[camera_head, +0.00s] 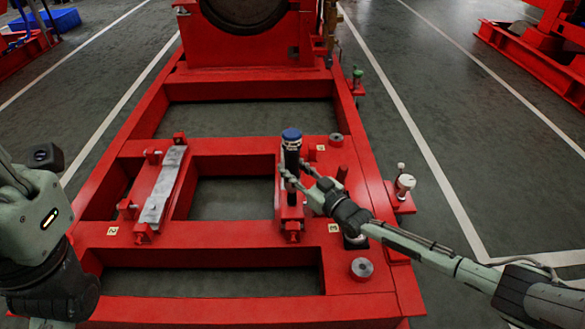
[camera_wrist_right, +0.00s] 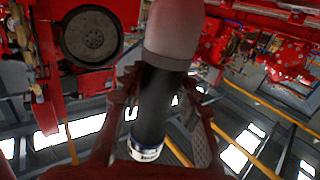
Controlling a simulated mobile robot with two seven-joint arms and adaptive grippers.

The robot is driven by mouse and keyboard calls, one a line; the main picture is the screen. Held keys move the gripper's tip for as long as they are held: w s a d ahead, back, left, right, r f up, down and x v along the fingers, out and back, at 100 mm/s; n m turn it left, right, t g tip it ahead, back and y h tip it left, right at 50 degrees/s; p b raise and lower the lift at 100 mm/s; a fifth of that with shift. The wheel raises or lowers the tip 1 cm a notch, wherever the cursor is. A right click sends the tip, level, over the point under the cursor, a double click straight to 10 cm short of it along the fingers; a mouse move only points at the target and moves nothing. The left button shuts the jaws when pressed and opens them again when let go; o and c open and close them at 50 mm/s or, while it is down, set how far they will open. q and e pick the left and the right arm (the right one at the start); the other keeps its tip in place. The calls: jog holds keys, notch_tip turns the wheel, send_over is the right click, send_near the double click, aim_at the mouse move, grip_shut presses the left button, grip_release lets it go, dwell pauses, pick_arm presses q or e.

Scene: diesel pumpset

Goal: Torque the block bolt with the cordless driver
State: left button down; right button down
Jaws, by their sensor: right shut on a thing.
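My right gripper (camera_head: 287,172) is shut on the cordless driver (camera_head: 291,150), an upright black cylinder with a blue cap. The wrist view shows the black driver body (camera_wrist_right: 153,105) between the fingers (camera_wrist_right: 160,110), with a grey rounded end at the top and a blue and white band at the bottom. In the head view the driver stands over the narrow red block (camera_head: 291,213) on the right side of the frame. Its lower end and any bolt under it are hidden, so I cannot tell whether they touch. My left arm shows at the left edge; its gripper is out of view.
The red base frame (camera_head: 240,240) has open gaps between its beams. A grey bar (camera_head: 163,187) lies on the left mount. Grey round pads (camera_head: 361,268) and a white-topped fitting (camera_head: 405,183) are near the right arm. A large red ring housing (camera_head: 245,45) stands behind.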

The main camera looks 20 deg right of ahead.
aim_at(297, 159)
jog(key=shift+f+b, duration=0.25)
jog(key=shift+b, duration=0.15)
dwell(0.7)
jog(key=shift+f, duration=0.25)
dwell(0.6)
jog(key=shift+r, duration=0.15)
jog(key=shift+r+p, duration=0.5)
jog(key=shift+p, duration=0.2)
jog(key=shift+r+p, duration=1.75)
jog(key=shift+r, duration=0.5)
